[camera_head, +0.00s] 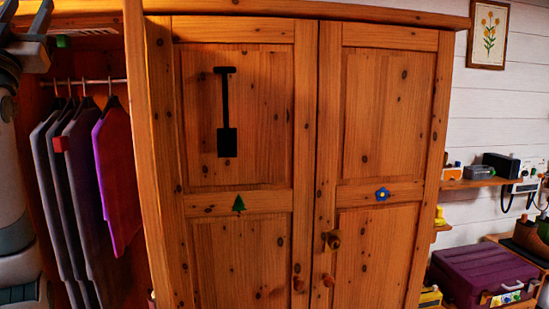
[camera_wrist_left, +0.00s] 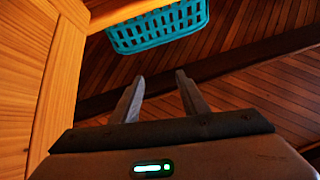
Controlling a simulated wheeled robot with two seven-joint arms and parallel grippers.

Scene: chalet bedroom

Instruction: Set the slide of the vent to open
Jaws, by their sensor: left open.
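A pale slatted strip (camera_head: 95,32), which looks like the vent, shows high inside the open left section of the wardrobe. A small green block (camera_head: 62,41), perhaps its slide, is at the strip's left end. The marking of open and shut cannot be read. My left gripper (camera_head: 25,17) is at the upper left corner, fingers pointing up and apart, left of the green block and not visibly touching it. In the left wrist view the left gripper (camera_wrist_left: 160,92) is open and empty, with neither vent nor slide in view. My right gripper is not in view.
Clothes (camera_head: 117,165) hang on a rail below the strip. A wooden upright (camera_head: 148,150) and shut wardrobe doors (camera_head: 240,165) stand to the right.

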